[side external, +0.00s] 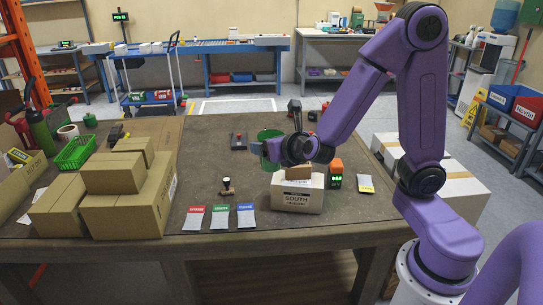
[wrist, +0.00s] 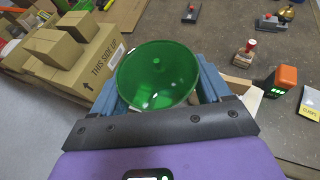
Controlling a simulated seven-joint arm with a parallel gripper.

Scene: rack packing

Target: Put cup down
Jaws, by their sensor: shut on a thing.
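A green cup (side external: 270,138) is in my gripper, over the middle of the table in the side view. In the wrist view the open top of the green cup (wrist: 158,76) faces the camera, and its inside looks empty apart from a small green knob at the bottom. My gripper (side external: 272,152) is shut on the cup, with blue-grey fingers on either side of it in the wrist view. The cup's underside is hidden, so I cannot tell whether it touches anything below.
A box marked SOUTH (side external: 298,195) stands in front of my gripper, with an orange device (side external: 336,173) beside it. Stacked cardboard boxes (side external: 125,190) fill the left. The table (side external: 205,150) is bare left of the cup.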

